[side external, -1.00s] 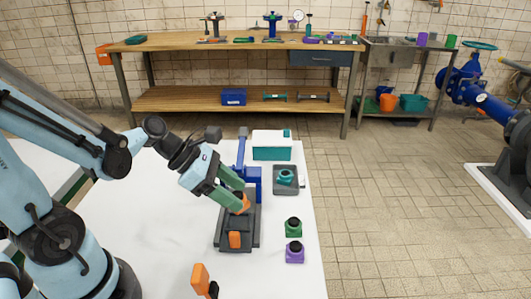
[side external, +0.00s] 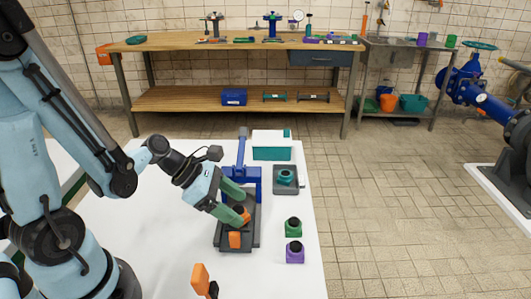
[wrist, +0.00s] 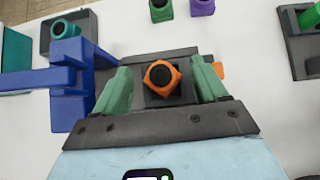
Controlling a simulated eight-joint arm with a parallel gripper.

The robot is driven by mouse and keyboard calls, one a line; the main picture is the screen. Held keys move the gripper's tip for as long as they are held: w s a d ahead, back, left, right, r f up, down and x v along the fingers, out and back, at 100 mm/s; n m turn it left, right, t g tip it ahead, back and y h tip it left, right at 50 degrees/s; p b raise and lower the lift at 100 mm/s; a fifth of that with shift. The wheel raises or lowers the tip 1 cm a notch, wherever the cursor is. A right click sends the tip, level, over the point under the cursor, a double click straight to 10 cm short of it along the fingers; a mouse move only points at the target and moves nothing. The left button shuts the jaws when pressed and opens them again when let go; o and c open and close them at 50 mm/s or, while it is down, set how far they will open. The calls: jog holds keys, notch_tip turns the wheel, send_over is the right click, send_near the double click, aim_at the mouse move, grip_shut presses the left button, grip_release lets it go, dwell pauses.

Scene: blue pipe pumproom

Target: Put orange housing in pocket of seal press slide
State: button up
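The orange housing (side external: 244,216), with a dark round top, stands about upright on the dark seal press slide (side external: 222,238). In the wrist view the housing (wrist: 163,76) sits over a dark square block, the slide's pocket area (wrist: 180,97). How deep it sits is hidden. My gripper (side external: 239,205) is around it; in the wrist view its green fingers (wrist: 163,84) are spread on either side, with gaps to the housing. The blue press frame (side external: 250,173) stands behind the slide. An orange block (side external: 235,240) is at the slide's front.
Green (side external: 293,227) and purple (side external: 295,252) housings stand right of the slide. A teal part (side external: 285,177) sits on a grey plate. A white and teal box (side external: 272,146) is behind. An orange piece (side external: 201,277) is at the front. The table's left is mostly clear.

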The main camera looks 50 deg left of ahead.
jog(key=shift+o, duration=0.6)
jog(key=shift+f, duration=0.1)
jog(key=shift+f, duration=0.1)
jog(key=shift+v, duration=5.95)
jog(key=w+d+m+y, duration=0.1)
jog(key=m+y, duration=0.1)
jog(key=m, duration=0.6)
jog(key=w+d+m+y, duration=0.1)
jog(key=m+y, duration=0.1)
jog(key=m, duration=0.7)
jog(key=w+d+m+y, duration=0.1)
jog(key=w+m+y, duration=0.1)
jog(key=m, duration=0.6)
jog(key=shift+w+d+r+m, duration=0.15)
jog(key=shift+r+m, duration=0.15)
jog(key=shift+m, duration=0.1)
jog(key=shift+w+d+r+m+t, duration=0.2)
jog(key=shift+r+m+t, duration=0.1)
jog(key=shift+m, duration=0.6)
jog(key=shift+c, duration=1.3)
